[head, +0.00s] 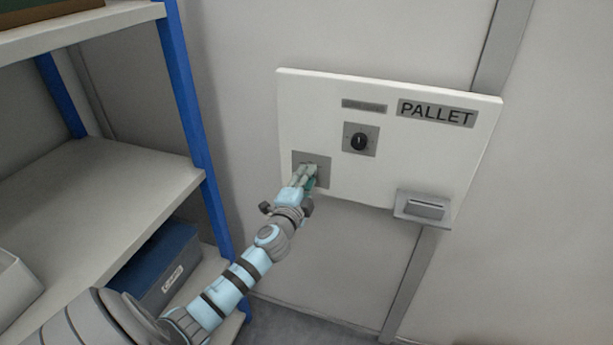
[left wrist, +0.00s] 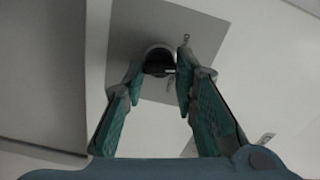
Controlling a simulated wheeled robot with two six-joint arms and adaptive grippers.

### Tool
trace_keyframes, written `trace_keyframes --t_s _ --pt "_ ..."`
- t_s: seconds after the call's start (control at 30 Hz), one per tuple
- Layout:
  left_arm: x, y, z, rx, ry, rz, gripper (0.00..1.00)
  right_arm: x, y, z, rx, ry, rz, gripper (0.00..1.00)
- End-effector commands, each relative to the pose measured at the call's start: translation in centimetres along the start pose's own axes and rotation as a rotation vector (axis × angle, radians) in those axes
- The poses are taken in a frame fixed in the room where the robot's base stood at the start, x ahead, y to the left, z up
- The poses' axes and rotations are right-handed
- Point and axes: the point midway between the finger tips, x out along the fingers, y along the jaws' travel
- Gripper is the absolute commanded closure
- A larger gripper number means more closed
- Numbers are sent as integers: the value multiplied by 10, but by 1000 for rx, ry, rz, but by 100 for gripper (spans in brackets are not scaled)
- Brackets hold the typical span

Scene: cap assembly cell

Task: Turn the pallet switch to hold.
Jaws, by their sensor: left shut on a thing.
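A white panel (head: 330,99) with a PALLET label (head: 436,113) is on the wall. On it are two grey square plates. The upper plate carries a black rotary knob (head: 359,142) with a light mark, and nothing touches it. My left gripper (head: 310,171) is at the lower-left plate (head: 323,161) and covers most of it. In the left wrist view the left gripper's fingers (left wrist: 160,73) are closed around a dark round knob (left wrist: 158,58) on the grey plate (left wrist: 205,38). I cannot read the knob's setting. My right gripper is not in view.
A shelf unit with blue posts (head: 187,105) stands to the left, close to my left arm. A blue bin (head: 155,265) sits on its lower shelf. A grey slotted holder (head: 424,207) sticks out at the panel's lower right.

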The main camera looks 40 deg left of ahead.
Motion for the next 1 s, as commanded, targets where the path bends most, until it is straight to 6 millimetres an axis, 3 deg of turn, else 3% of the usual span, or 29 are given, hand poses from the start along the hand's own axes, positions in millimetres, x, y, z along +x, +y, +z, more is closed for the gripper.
trace_keyframes --t_s 0.4,0.97,1.0 --pt "0 2 0 230 0 2 100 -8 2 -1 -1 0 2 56" --pt "0 3 1 270 -1 3 100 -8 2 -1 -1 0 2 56" --pt "0 3 1 270 -1 3 71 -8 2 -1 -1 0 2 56"
